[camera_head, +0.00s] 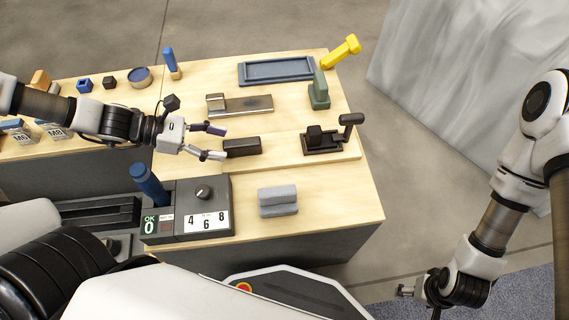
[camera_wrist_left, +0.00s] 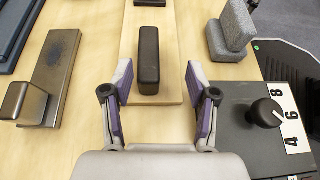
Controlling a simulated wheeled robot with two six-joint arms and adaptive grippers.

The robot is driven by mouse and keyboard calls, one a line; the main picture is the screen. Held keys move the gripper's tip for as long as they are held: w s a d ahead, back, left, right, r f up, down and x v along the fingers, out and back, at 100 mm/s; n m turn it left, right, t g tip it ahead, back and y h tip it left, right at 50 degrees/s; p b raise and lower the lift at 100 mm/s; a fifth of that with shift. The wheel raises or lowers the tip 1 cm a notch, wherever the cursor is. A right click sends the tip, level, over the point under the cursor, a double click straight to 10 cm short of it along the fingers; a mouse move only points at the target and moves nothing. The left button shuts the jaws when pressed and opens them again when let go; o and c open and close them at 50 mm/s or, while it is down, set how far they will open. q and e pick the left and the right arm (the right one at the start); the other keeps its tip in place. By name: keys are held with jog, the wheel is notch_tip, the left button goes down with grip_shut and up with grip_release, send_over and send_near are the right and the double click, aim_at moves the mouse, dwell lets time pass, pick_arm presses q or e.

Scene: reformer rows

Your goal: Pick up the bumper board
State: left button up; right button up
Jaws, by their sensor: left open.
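A pale wooden board (camera_head: 282,150) lies on the table with a dark block (camera_head: 242,147) near its left end; I take this to be the bumper board. The board (camera_wrist_left: 172,92) and block (camera_wrist_left: 149,60) also show in the left wrist view. My left gripper (camera_head: 224,143) is open, its purple-padded fingers at the board's near end. In the wrist view the fingers (camera_wrist_left: 160,82) stand either side of that end, with the block just ahead between them, apart from both. My right gripper (camera_head: 422,297) hangs at the lower right, away from the table; its jaws are unclear.
A black lever device (camera_head: 325,139) stands on the board's far end. A metal plate with a block (camera_head: 245,104), a blue tray (camera_head: 276,70) and a green piece (camera_head: 319,92) lie behind. A grey block (camera_head: 278,201) and a control box (camera_head: 207,222) are in front.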

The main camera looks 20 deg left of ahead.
aim_at(238, 142)
pick_arm(q)
jog(key=shift+w+a+f+t, duration=0.2)
jog(key=shift+w+f+t, duration=0.1)
jog(key=shift+w+f, duration=0.2)
jog(key=shift+w+b, duration=0.1)
jog(key=shift+b, duration=0.45)
jog(key=b+x, duration=0.7)
jog(key=b, duration=0.4)
jog(key=shift+d, duration=0.2)
jog(key=shift+w+d+r, duration=0.1)
jog(key=shift+w+d, duration=0.05)
jog(key=shift+r, duration=0.15)
grip_shut()
pick_arm(e)
notch_tip(238, 142, down, 14)
jog(key=shift+r, duration=0.15)
